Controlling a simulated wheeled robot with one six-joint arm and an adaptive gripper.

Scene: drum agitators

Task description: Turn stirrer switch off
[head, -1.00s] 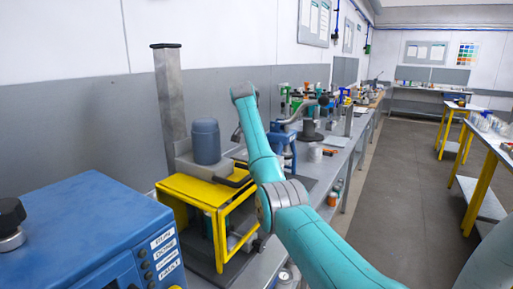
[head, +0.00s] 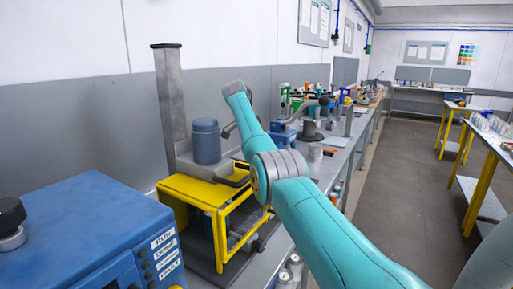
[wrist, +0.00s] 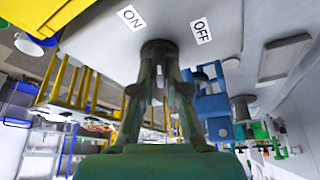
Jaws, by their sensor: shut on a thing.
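The stirrer switch is a dark round knob (wrist: 158,47) on a pale grey panel (wrist: 95,22) in the wrist view. An ON label (wrist: 131,18) is to its left and an OFF label (wrist: 201,31) to its right. My gripper (wrist: 158,58) is shut on the knob, with a fingertip on each side. The fingers cover part of it, and I cannot tell which way it points. In the head view my gripper and the switch are hidden. The drum agitator there has a grey column (head: 170,95), a blue-grey motor (head: 207,141) and a yellow guard frame (head: 190,189).
A blue box (head: 80,235) with a black knob and labels stands at the front left. Behind the agitator, the bench carries blue equipment (head: 284,137) and several small items. A grey aisle floor (head: 400,190) is clear on the right.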

